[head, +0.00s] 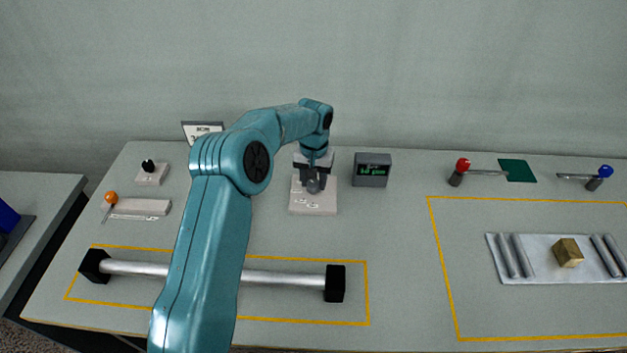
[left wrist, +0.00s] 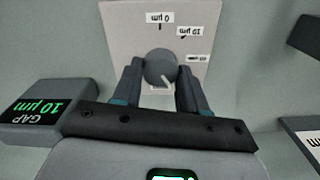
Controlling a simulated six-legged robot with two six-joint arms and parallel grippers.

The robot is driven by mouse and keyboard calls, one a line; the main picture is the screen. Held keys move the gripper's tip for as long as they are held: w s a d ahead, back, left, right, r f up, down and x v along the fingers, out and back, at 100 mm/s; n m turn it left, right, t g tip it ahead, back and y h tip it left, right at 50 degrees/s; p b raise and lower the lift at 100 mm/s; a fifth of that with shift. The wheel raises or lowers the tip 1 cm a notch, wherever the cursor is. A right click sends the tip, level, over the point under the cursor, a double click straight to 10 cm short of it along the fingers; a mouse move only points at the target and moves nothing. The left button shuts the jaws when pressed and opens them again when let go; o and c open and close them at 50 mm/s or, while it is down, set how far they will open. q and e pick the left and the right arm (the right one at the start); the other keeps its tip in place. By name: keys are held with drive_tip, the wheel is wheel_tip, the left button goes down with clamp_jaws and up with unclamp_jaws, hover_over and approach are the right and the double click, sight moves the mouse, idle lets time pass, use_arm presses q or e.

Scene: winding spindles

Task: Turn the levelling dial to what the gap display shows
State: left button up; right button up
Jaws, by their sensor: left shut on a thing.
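The levelling dial is a round grey knob (left wrist: 160,68) on a pale plate (head: 313,208) with printed µm labels. In the left wrist view, upside down, the 0 µm label (left wrist: 160,17) is at the top and the 10 µm label (left wrist: 190,32) at upper right. A third label at right is too small to read. The knob's white mark points to the lower right, away from the 10 µm label. My left gripper (head: 314,183) is shut on the knob, a finger on each side. The gap display (left wrist: 42,108) reads 10 µm; it stands right of the dial (head: 372,170) in the head view.
A silver bar with black ends (head: 335,283) lies in a yellow outline at front left. A tray (head: 540,277) with rods and a brass block is at right. Red (head: 462,165) and blue (head: 605,171) knobbed levers stand at back right. A sign (head: 203,130) stands behind my arm.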

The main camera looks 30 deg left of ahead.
sight(314, 183)
use_arm(q)
drive_tip(key=m, duration=0.6)
drive_tip(key=shift+s+d+m, duration=0.1)
drive_tip(key=shift+m, duration=0.2)
idle(0.4)
drive_tip(key=o, duration=1.1)
drive_tip(key=shift+c, duration=0.2)
drive_tip(key=shift+r, duration=0.1)
drive_tip(key=shift+r, duration=0.35)
wheel_tip(314, 183, up, 15)
drive_tip(key=shift+r, duration=0.2)
